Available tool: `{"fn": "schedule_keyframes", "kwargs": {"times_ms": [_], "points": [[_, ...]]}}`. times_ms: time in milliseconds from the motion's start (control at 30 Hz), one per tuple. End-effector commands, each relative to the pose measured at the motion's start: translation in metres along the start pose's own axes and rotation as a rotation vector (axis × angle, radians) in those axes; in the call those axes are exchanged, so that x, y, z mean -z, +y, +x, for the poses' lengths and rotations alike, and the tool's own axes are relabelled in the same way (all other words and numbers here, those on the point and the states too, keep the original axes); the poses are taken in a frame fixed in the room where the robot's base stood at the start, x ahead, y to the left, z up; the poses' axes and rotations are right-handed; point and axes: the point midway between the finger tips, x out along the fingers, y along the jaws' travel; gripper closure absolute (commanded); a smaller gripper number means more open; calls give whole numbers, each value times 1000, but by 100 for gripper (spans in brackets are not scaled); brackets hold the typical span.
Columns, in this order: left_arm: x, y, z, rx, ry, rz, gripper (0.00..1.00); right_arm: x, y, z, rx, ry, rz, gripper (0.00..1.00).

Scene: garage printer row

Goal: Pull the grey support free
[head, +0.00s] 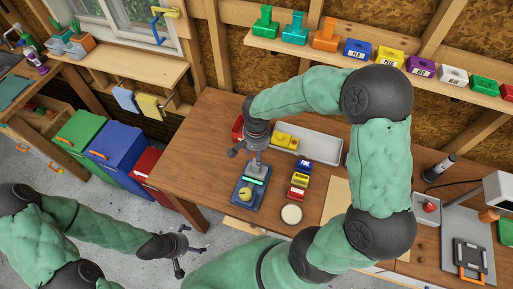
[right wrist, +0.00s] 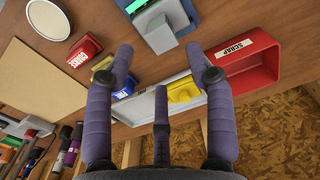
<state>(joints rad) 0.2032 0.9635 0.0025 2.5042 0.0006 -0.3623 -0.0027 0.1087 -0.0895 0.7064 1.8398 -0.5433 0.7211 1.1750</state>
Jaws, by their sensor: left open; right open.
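My left gripper (head: 188,252) is open and empty, low in front of the bench.
A white tray (head: 322,148) with yellow pieces stands behind the plate. A red SCRAP bin (right wrist: 262,72) is beside the tray. Small labelled boxes (head: 299,180) and a round white-topped item (head: 291,214) sit to the plate's right. Bare bench (head: 195,150) lies to its left.

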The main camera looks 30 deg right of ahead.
Motion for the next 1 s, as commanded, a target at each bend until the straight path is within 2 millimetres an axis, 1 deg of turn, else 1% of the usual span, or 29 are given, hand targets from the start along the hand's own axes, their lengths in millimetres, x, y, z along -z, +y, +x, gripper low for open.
{"fn": "schedule_keyframes", "kwargs": {"times_ms": [33, 700, 833, 1000], "points": [[0, -2, 5, 0, 0, 0, 0, 0, 0, 7, -1, -1, 0, 45], [2, -18, 52, 0, 1, 1, 0, 0, 0, 89, -1, -1, -2, 45], [3, -20, 57, 0, 1, 1, 0, 0, 0, 98, -1, -1, -1, 45], [3, -20, 58, 0, 1, 1, 0, 0, 0, 100, 0, -1, 0, 45]]}}
